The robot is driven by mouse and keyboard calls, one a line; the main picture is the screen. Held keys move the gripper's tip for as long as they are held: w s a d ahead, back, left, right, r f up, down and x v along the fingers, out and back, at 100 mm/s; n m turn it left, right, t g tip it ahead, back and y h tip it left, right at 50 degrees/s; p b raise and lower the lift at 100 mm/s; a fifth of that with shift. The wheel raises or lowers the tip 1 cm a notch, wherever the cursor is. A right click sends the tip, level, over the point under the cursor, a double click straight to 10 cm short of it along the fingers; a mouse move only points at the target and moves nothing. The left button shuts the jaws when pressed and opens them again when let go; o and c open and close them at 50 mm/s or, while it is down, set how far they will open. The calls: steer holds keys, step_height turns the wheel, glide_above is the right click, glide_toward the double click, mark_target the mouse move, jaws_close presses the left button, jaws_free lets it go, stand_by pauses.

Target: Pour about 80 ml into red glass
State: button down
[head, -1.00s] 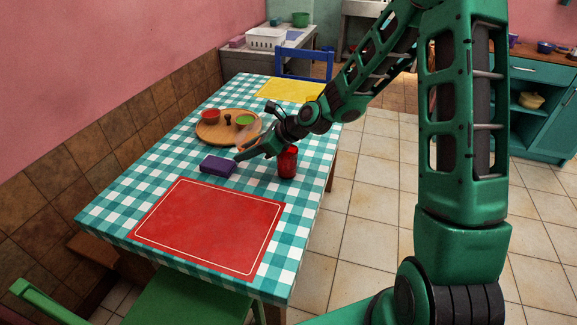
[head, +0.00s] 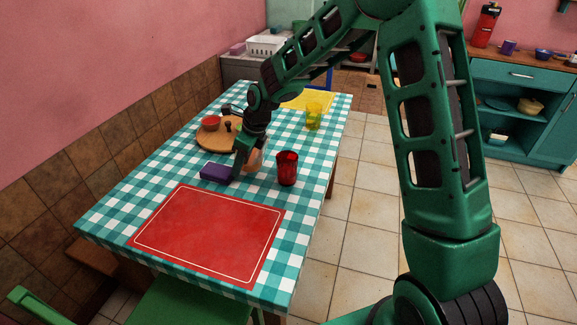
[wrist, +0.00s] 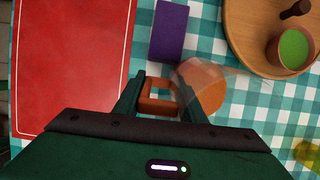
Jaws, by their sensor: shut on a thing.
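My gripper (wrist: 160,100) is shut on the orange handle (wrist: 158,96) of a clear jug (wrist: 198,76). In the wrist view an orange round surface shows in the jug; I cannot tell whether it is liquid or base. In the head view my gripper (head: 240,168) points down over the table, with the jug (head: 256,161) partly hidden behind it. The red glass (head: 287,168) stands upright on the checked cloth, to the right of the jug and apart from it. The red glass is not in the wrist view. I cannot tell whether the jug touches the table.
A purple block (head: 217,172) lies just left of my gripper. A red mat (head: 208,232) covers the near table. A round wooden board (head: 207,139) with small bowls is behind left. A yellow glass (head: 314,116) stands further back, by a yellow mat (head: 322,99). Cloth right of the red glass is narrow.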

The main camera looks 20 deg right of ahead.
steer(key=shift+w+a+g+h+b, duration=0.25)
steer(key=shift+g+h+b, duration=0.1)
steer(key=shift+h, duration=0.15)
steer(key=shift+a+r+g+h+b, duration=0.1)
steer(key=shift+r+g+h+b, duration=0.2)
steer(key=shift+g+h+b, duration=0.3)
stand_by(2.1)
steer(key=shift+r, duration=0.15)
